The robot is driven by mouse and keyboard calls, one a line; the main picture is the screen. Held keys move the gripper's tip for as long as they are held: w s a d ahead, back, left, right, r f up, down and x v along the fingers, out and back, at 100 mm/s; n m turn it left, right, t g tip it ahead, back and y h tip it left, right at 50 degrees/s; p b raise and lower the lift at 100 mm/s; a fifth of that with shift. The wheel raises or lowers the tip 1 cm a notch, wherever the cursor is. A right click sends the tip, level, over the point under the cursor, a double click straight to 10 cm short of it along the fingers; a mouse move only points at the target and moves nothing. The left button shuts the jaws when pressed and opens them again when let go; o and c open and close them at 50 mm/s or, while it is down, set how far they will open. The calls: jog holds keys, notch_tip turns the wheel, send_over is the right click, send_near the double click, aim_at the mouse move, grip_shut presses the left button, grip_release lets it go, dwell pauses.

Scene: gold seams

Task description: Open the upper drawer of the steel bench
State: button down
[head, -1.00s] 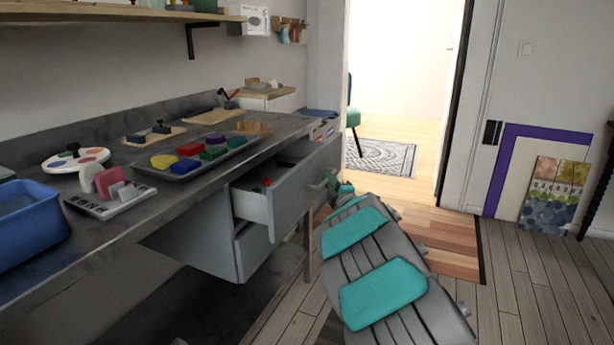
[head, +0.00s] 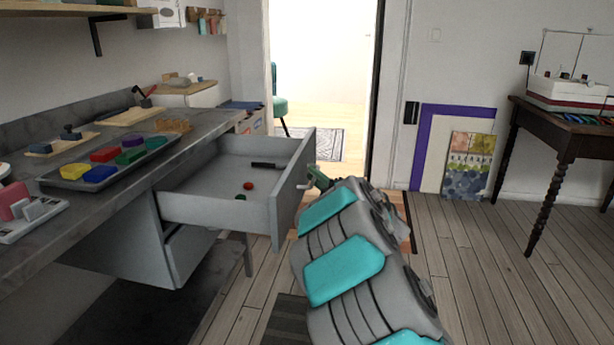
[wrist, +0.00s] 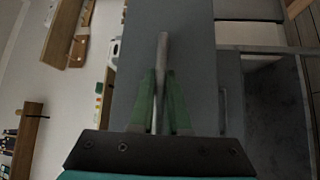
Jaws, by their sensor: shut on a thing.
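The upper drawer (head: 235,170) of the steel bench (head: 135,175) stands well out from the bench. A red round item, a small green item and a dark bar lie in it. My gripper (head: 318,180) is at the outer side of the drawer front, at the handle (head: 304,184). In the wrist view, the green fingers of my gripper (wrist: 160,98) are closed on the bar handle (wrist: 162,55). The drawer front (wrist: 190,40) fills the middle of that view. The lower drawer (head: 190,250) shows below, nearly closed.
A wooden table with a sewing machine (head: 568,95) stands at the right. Framed panels (head: 460,150) lean on the wall. The plank floor (head: 480,280) at the right is clear.

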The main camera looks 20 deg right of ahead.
jog(key=shift+d, duration=0.1)
jog(key=c, duration=0.9)
grip_release()
jog(key=shift+s, duration=0.1)
jog(key=v, duration=0.7)
jog(key=shift+s, duration=0.35)
